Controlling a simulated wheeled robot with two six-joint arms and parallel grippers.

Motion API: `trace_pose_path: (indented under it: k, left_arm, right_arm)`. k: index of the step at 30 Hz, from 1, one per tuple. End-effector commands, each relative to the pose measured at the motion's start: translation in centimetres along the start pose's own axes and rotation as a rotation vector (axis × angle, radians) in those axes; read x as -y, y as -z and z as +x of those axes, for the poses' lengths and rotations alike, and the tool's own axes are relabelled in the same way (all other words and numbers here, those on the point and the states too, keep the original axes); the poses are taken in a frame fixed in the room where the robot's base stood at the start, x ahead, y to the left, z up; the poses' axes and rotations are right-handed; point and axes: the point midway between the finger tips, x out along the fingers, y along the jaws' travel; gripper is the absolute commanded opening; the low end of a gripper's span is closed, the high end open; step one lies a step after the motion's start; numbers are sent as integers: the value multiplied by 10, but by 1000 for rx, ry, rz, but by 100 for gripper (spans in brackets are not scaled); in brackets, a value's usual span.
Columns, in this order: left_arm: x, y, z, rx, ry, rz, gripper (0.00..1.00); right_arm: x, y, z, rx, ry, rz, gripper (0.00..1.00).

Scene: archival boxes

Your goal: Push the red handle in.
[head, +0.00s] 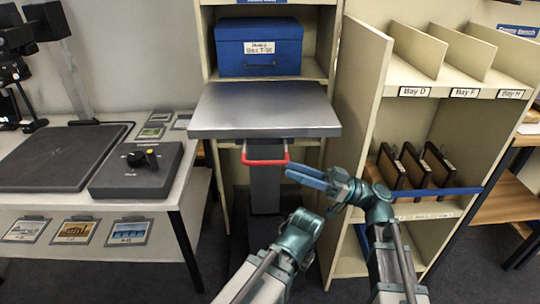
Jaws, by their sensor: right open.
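The red handle (266,163) is a small U-shaped bar. It sits below the front edge of a grey metal shelf top (264,108), and its pale side arms run back beneath that top. A grey column (264,188) stands below it. My right gripper (295,175) has blue fingers pointing left toward the handle's right end. It looks open and holds nothing. The fingertips are close to the handle's right end, slightly lower in the picture; I cannot tell whether they touch. My left gripper is not visible.
A blue archival box (259,47) sits on a shelf behind the grey top. A shelf unit (345,110) with labelled bays and several dark upright items stands close on the right. A table (55,198) with a control box (137,170) stands on the left.

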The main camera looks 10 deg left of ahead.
Motion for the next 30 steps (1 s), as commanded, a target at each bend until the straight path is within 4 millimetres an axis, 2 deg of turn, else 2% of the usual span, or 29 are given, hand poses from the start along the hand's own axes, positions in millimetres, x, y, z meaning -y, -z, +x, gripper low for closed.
trace_pose_path:
  k: [1,3,9,15,24,25,30]
  left_arm:
    - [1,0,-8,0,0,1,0]
    - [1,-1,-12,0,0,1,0]
    - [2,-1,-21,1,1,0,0]
    - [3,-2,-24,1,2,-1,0]
    - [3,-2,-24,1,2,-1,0]
    - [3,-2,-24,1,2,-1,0]
    - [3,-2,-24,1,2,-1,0]
  right_arm:
    - [2,3,13,1,3,1,45]
    - [2,3,25,1,3,1,45]
    - [0,2,52,1,1,1,45]
    - [0,0,64,1,-1,0,45]
    - [0,0,66,0,-1,0,45]
    - [0,0,66,0,-1,0,43]
    - [0,0,65,0,-1,0,12]
